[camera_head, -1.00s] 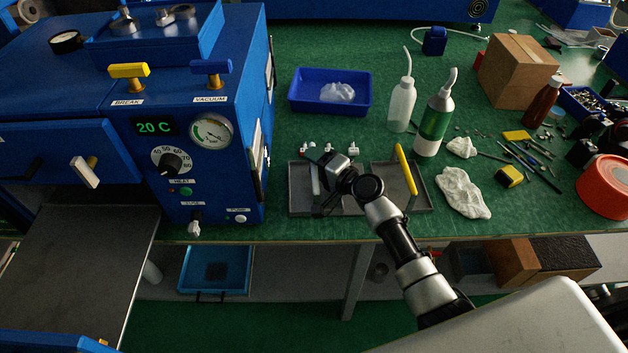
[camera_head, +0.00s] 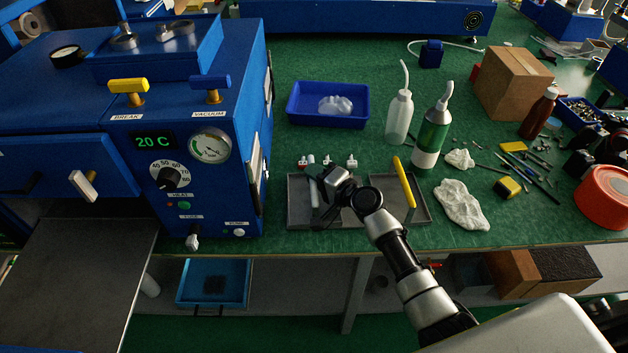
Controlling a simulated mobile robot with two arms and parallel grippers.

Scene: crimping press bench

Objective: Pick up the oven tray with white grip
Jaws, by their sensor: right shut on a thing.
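The oven tray with white grip (camera_head: 298,208) is a shallow dark grey tray near the front edge of the green bench. Its white grip (camera_head: 314,199) is a bar running from front to back across it. My right gripper (camera_head: 322,184) is over this tray, shut on the white grip; its fingertips are partly hidden by the wrist. The tray appears to rest on the bench. Beside it, on the right, lies a similar grey tray (camera_head: 419,208) with a yellow grip (camera_head: 404,182). My left gripper is not in view.
The blue oven (camera_head: 220,190) stands close on the left. Behind the trays are small white-topped fittings (camera_head: 351,161) and a blue bin (camera_head: 330,119). Bottles (camera_head: 398,118), a crumpled white cloth (camera_head: 461,205) and tools lie to the right.

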